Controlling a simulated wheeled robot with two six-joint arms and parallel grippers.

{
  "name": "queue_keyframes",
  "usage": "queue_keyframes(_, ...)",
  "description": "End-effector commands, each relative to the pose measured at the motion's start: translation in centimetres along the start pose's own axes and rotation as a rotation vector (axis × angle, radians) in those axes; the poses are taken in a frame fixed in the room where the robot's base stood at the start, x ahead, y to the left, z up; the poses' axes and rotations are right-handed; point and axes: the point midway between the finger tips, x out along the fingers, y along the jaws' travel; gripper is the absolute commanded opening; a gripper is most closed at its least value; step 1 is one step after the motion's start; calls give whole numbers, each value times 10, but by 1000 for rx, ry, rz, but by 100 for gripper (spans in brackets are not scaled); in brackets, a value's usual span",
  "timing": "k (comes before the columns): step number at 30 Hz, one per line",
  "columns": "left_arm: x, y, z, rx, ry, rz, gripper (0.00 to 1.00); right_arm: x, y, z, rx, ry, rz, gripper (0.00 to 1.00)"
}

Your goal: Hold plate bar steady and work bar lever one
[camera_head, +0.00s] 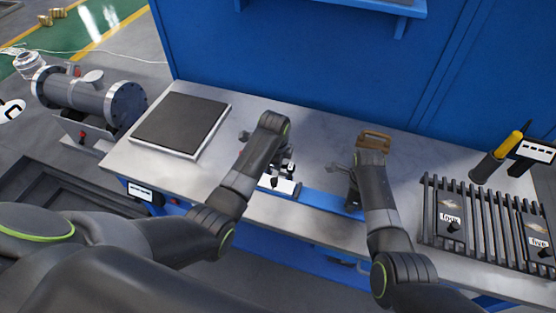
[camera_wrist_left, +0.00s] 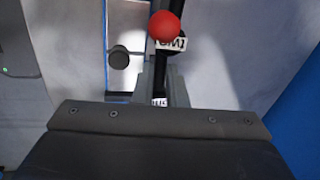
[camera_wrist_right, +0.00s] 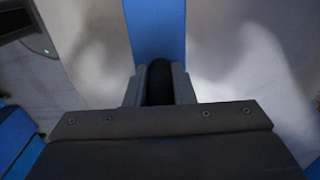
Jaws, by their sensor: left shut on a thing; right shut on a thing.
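My left gripper (camera_head: 281,172) is over a small fixture at the bench's front edge, partly hidden by my wrist. In the left wrist view its fingers (camera_wrist_left: 165,90) are shut on a dark lever, with a partly hidden label at them. A red ball knob (camera_wrist_left: 164,27) and an upside-down label (camera_wrist_left: 172,44), apparently "TWO", show just beyond. A white plate (camera_head: 283,186) is below. My right gripper (camera_head: 352,185) is at the blue strip (camera_head: 322,200). In the right wrist view its fingers are shut on a black rounded bar (camera_wrist_right: 159,82), likely the plate bar.
A dark square pad (camera_head: 180,124) lies on the bench at left. A slatted black rack (camera_head: 480,225) with labelled blocks is at right, near a yellow-handled tool (camera_head: 507,146). A brown object (camera_head: 375,138) is behind my right wrist. A flanged cylinder (camera_head: 90,97) stands left of the bench.

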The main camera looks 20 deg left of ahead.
Motion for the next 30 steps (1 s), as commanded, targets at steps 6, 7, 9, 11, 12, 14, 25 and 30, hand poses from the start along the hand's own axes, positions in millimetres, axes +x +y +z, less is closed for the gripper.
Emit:
queue_keyframes(6, -1, 6, -2, -155, -31, -1, 0, 0, 0, 0, 0, 0, -2, 0)
queue_keyframes(7, -1, 7, -2, -182, -36, -1, 0, 0, 0, 0, 0, 0, -2, 0)
queue_keyframes(9, -2, 10, -3, -246, -49, 0, 0, 0, 0, 0, 0, 1, -2, 0)
queue_keyframes(11, -2, 12, -4, -302, -61, 0, 0, 0, 0, 0, 0, 1, -2, 0)
queue_keyframes(12, -2, 14, -4, -340, -68, 1, 0, 0, 0, 0, 0, 1, -2, 0)
queue_keyframes(14, -3, 15, -6, -395, -80, 0, 0, 0, 0, 0, 0, 1, -2, 0)
queue_keyframes(25, -5, 26, -14, -740, -149, 0, 0, 0, 0, 0, 0, 1, -2, 0)
queue_keyframes(30, -6, 29, -20, -895, -179, 0, 0, 0, 0, 0, 1, 1, -2, 0)
